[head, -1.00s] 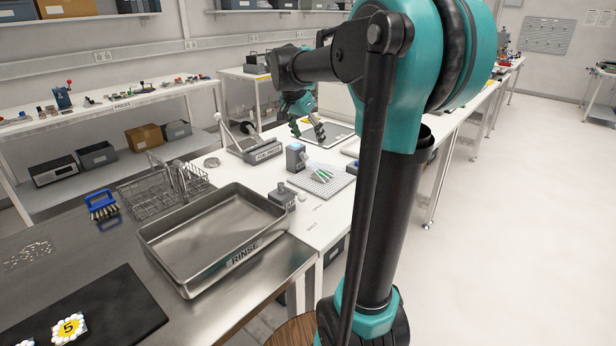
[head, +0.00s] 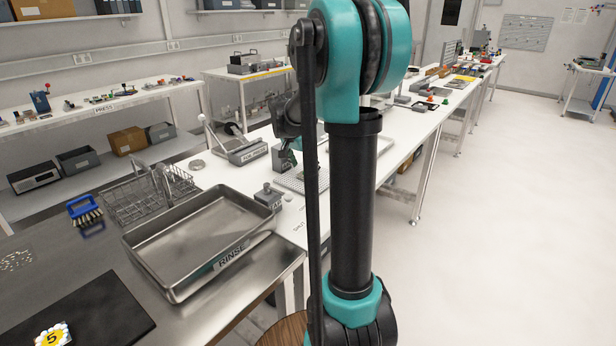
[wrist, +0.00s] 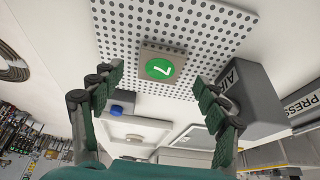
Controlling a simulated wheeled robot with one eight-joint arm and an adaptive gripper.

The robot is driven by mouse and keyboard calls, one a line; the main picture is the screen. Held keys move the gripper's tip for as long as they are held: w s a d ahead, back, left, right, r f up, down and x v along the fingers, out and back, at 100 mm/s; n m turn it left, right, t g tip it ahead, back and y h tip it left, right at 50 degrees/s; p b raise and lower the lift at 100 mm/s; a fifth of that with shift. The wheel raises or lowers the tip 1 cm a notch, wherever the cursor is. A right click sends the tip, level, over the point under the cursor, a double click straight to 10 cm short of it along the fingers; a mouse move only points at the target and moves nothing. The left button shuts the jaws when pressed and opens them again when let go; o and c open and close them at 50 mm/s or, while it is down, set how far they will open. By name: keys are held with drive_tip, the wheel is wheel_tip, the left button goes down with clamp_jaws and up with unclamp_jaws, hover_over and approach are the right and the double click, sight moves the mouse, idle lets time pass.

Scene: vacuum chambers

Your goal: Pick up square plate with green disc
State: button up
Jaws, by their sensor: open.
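The square plate with the green disc (wrist: 162,69) lies on a perforated light board (wrist: 215,25) in the wrist view. The plate is brownish grey and its disc bears a white 7. My gripper (wrist: 158,77) is open, with one dark green finger on each side of the plate and a gap to it on both sides. Nothing is held. In the head view the board (head: 289,181) shows partly behind my arm, and I cannot make out the plate there.
A grey block marked AIR (wrist: 248,100) stands close to the right finger. A small box with a blue button (wrist: 122,104) is near the left finger. In the head view the RINSE tray (head: 200,240) and a wire basket (head: 140,203) stand nearer, to the left.

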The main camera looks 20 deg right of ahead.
sight(308, 175)
drive_tip(key=shift+x, duration=1.35)
drive_tip(key=shift+c, duration=0.6)
clamp_jaws()
drive_tip(key=shift+r, duration=0.15)
